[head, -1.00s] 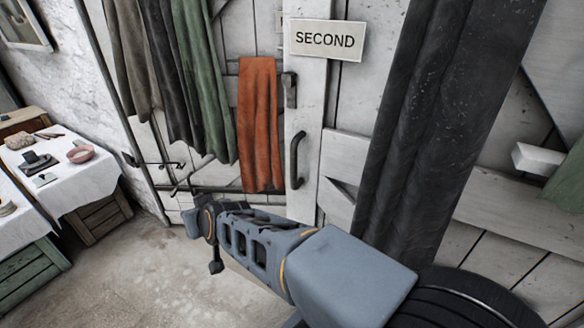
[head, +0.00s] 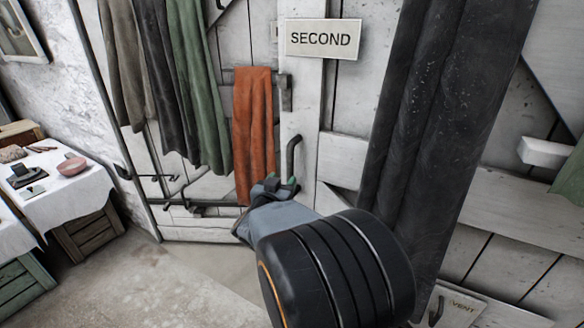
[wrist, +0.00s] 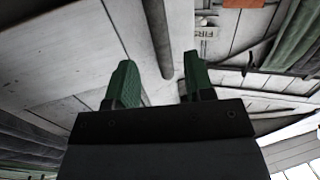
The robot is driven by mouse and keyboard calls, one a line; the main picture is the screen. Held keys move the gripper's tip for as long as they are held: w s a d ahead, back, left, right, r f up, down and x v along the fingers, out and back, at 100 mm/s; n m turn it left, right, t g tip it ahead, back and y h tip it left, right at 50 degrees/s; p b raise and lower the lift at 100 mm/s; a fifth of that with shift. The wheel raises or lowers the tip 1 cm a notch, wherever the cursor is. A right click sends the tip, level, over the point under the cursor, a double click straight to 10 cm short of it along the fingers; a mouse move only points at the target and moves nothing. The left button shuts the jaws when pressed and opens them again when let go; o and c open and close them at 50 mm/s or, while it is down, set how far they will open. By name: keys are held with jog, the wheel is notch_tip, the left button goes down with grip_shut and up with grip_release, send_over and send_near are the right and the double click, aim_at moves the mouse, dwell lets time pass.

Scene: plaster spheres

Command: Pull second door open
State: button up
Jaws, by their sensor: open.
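The white plank door bears a sign reading SECOND (head: 322,39). Its dark upright pull handle (head: 293,152) is below the sign, right of an orange cloth (head: 254,130). My gripper (head: 282,184) is at the handle's lower end in the head view, partly hidden by my own arm. In the wrist view my gripper (wrist: 160,82) is open, with two green fingers apart. A dark bar (wrist: 159,35), which looks like the handle, reaches into the gap between them. I cannot tell whether either finger touches it.
Grey and green cloths (head: 187,80) hang at the left. A dark thick drape (head: 420,110) hangs close to the right of the handle. Tables with white cloths (head: 75,200) stand at the far left. Bare floor (head: 150,285) lies at the lower left.

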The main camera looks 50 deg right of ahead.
aim_at(289, 171)
jog(key=x, duration=0.8)
jog(key=shift+w+d, duration=0.15)
jog(key=shift+d, duration=0.15)
jog(key=shift+c, duration=0.2)
grip_shut()
